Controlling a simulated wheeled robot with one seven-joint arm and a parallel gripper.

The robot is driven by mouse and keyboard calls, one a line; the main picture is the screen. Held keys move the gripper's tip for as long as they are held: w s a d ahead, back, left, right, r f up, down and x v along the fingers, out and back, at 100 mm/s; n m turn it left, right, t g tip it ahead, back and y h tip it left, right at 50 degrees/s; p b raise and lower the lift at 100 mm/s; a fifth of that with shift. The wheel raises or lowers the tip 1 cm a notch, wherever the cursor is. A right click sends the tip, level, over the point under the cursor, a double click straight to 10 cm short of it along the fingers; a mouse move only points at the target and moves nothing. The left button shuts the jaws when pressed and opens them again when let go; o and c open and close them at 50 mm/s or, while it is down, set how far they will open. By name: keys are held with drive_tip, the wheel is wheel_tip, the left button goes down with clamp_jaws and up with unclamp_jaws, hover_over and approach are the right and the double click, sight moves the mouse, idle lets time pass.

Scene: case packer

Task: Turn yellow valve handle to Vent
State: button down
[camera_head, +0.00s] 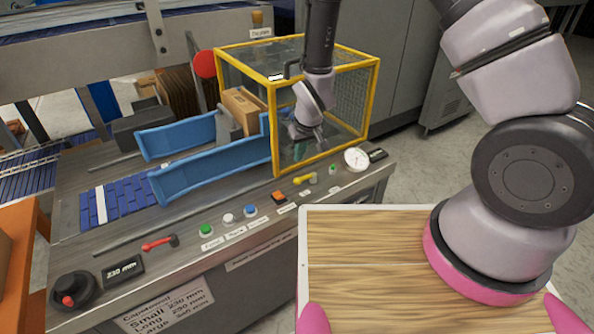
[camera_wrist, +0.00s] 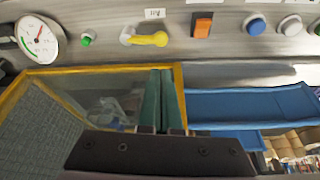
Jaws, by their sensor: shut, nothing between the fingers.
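The yellow valve handle (camera_head: 304,180) is on the front control panel, between the orange switch and the gauge. In the wrist view, the yellow handle (camera_wrist: 149,40) lies roughly along the panel. Its metal hub is on the left and its grip points right toward the orange switch. A small label (camera_wrist: 154,14) sits beside it; I cannot make out a Vent mark. My gripper (camera_head: 321,146) is at the front of the yellow-framed guard, above and behind the handle and apart from it. In the wrist view, the fingers (camera_wrist: 162,100) are together and empty.
The yellow guard frame (camera_head: 325,161) stands close to my gripper. A white gauge (camera_head: 356,159) and green indicator (camera_wrist: 88,38) lie beyond the hub; the orange switch (camera_wrist: 203,25) lies beyond the grip. Blue rails (camera_head: 212,175) are left of the guard. A red lever (camera_head: 160,242) is farther left.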

drive_tip(key=x, duration=1)
